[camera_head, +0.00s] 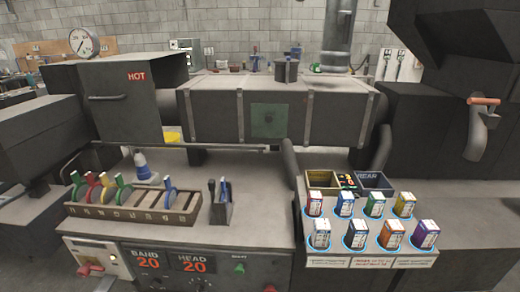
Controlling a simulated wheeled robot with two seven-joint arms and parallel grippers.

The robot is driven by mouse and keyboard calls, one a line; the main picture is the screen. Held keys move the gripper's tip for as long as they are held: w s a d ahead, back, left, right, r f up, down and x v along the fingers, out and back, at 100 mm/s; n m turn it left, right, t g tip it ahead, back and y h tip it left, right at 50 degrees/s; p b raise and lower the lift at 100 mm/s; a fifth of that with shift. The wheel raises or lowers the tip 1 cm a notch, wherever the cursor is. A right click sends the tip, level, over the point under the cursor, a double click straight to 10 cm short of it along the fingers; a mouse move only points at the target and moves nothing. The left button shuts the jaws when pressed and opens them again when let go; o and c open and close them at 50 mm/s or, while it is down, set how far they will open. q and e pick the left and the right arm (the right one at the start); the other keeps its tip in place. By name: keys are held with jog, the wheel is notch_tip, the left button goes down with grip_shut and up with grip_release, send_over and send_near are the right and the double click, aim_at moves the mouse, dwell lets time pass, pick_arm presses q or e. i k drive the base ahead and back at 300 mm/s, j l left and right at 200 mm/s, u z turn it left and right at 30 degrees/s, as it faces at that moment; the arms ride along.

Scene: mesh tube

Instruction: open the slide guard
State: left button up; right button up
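No part is plainly marked as the slide guard. A dark grey box marked HOT (125,100) stands at the back left, with a thin bar handle (106,98) on its front. It sits at the left end of a long dark housing (215,117) with several bands and a green panel (269,121). A thin rail (235,149) runs along below the housing. I cannot tell whether the box or the housing is the guard. Neither of my grippers is in view.
A rack (130,212) with several coloured discs and a small holder (221,208) stand on the front bench. A stepped stand (370,262) of colourful cartons is at the right. An orange-tipped lever (484,101) hangs at the upper right. The bench middle (265,185) is clear.

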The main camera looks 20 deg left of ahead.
aim_at(20, 122)
jog(key=u, duration=2.25)
